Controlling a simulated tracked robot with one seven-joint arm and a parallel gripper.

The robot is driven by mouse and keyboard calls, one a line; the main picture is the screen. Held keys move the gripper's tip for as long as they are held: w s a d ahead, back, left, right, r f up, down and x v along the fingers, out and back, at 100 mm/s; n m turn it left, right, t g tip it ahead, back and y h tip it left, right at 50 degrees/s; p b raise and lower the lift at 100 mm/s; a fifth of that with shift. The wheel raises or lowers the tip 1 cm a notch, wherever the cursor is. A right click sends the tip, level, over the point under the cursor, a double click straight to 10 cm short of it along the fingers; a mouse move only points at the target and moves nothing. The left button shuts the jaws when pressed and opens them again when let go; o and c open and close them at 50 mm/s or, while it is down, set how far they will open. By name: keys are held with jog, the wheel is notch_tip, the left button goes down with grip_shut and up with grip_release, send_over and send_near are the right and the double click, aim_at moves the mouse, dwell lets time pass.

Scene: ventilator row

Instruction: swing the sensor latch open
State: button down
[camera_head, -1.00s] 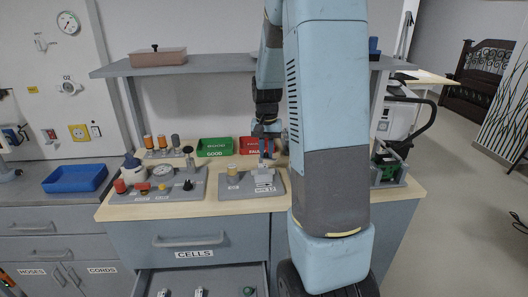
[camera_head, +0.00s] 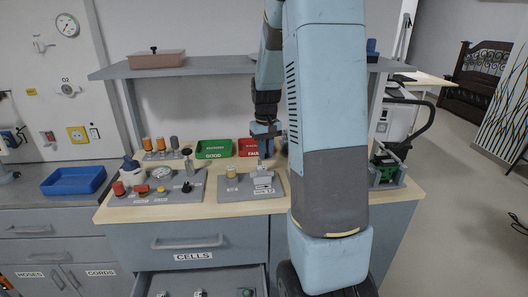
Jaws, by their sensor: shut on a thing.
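The sensor latch sits on a small grey fixture (camera_head: 263,181) with a white label, on the right part of a grey base plate (camera_head: 235,190) on the wooden bench top. My gripper (camera_head: 263,158) points down at this fixture and is shut on a small part at its top, which I take to be the latch. The fingers and my arm hide most of that part, so its swing angle cannot be told. A short yellowish cylinder (camera_head: 231,170) stands on the same plate, left of the fixture.
A second plate (camera_head: 160,196) with a gauge, knobs and red parts stands to the left. Green (camera_head: 214,149) and red (camera_head: 247,147) trays lie behind. A shelf (camera_head: 220,67) hangs above. The drawer (camera_head: 205,279) below is open.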

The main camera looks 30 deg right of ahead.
aim_at(266, 154)
jog(key=c, duration=1.1)
grip_release()
jog(key=shift+o, duration=0.2)
jog(key=shift+r, duration=0.1)
notch_tip(266, 154, up, 14)
jog(key=shift+f, duration=0.25)
jog(key=s+a+r+t, duration=0.3)
jog(key=s+a+r, duration=0.3)
jog(key=s+a, duration=0.45)
jog(key=s+a+t, duration=0.1)
jog(key=s+a, duration=0.1)
jog(key=s, duration=0.5)
jog(key=s+a+f+n+t, duration=0.1)
jog(key=s+a, duration=0.2)
jog(key=s, duration=0.4)
jog(key=shift+s+a+f+t, duration=0.2)
jog(key=shift+a+f+t, duration=0.05)
jog(key=shift+t, duration=0.05)
